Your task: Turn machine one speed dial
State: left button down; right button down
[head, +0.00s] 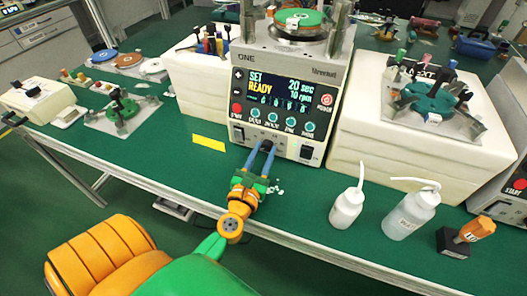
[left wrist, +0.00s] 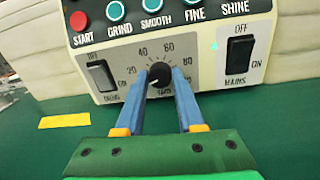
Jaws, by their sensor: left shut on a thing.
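Machine one (head: 235,88) is a pale grey unit marked ONE; its display (head: 277,88) reads SET READY, 20 sec, 10 rpm. Its speed dial (left wrist: 160,73) is a small black knob in the left wrist view, with a printed scale of 20, 40, 60, 80 around it. My left gripper (head: 264,150) reaches the lower front panel in the head view, and its blue fingers (left wrist: 160,78) are shut on the dial, one on each side. The fingers hide most of the dial in the head view. My right gripper is not in view.
A rocker switch (left wrist: 101,76) is left of the dial and the MAINS switch (left wrist: 239,55) right of it. The red start button (left wrist: 78,20) is above. A yellow label (head: 209,143) lies left on the green bench. White bottles (head: 347,207) stand at the front right.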

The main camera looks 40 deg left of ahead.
pick_arm(q)
jog(key=m, duration=0.5)
jog(key=shift+m+p, duration=0.4)
jog(key=m, duration=0.3)
jog(key=m+p, duration=0.1)
jog(key=m, duration=0.1)
jog(key=shift+m+t+h, duration=0.3)
jog(key=shift+m, duration=0.1)
jog(key=shift+f+m, duration=0.1)
jog(key=shift+m, duration=0.2)
jog(key=c, duration=0.5)
grip_release()
jog(key=b+v, duration=0.1)
jog(key=v, duration=0.5)
jog(key=shift+s+d+f, duration=0.1)
jog(key=shift+s+d, duration=0.05)
jog(key=shift+s, duration=0.35)
